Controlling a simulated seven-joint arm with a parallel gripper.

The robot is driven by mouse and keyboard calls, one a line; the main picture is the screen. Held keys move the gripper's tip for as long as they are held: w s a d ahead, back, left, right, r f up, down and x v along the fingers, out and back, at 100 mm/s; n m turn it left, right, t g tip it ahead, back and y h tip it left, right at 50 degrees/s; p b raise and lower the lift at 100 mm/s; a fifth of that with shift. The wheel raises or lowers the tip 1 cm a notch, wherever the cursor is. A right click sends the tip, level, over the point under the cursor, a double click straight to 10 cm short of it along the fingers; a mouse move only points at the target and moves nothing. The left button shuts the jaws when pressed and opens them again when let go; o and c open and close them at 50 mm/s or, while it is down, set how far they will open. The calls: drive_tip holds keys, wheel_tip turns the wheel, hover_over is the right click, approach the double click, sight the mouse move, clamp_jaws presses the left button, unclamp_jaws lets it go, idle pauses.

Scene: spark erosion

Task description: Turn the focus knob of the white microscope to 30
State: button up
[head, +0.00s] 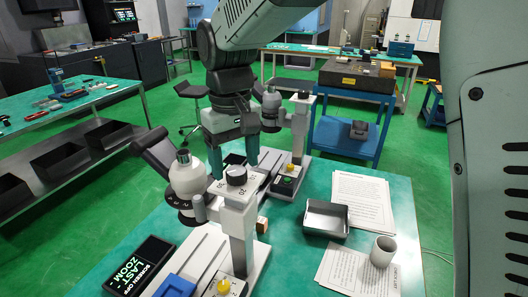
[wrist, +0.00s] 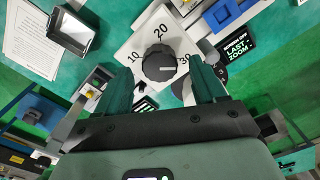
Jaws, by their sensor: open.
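The white microscope (head: 236,225) stands at the front of the green table. Its dark focus knob (head: 236,175) sits on top of the column; the wrist view shows it from above as a ribbed black knob (wrist: 159,62) on a white plate marked 10, 20 and 30. A white line on the knob points right, close to the 30 mark. My gripper (head: 234,163) is open just above the knob. I cannot tell any contact.
A second, similar microscope (head: 298,130) stands just behind.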

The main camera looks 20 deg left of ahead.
sight(236, 170)
wheel_tip(236, 170, up, 9)
drive_tip(key=shift+r, duration=0.15)
idle(0.4)
drive_tip(key=d+r+m+t, duration=0.2)
drive_tip(key=d+r+m, duration=0.1)
drive_tip(key=d, duration=1)
drive_tip(key=s+d+f+m+t, duration=0.1)
drive_tip(key=s+d+m, duration=0.3)
drive_tip(key=d, duration=0.6)
drive_tip(key=s+d+f+m+t, duration=0.2)
drive_tip(key=s+d+m, duration=0.2)
drive_tip(key=s+d, duration=0.4)
drive_tip(key=d, duration=0.3)
drive_tip(key=shift+f+t, duration=0.3)
drive_tip(key=shift+f, duration=0.05)
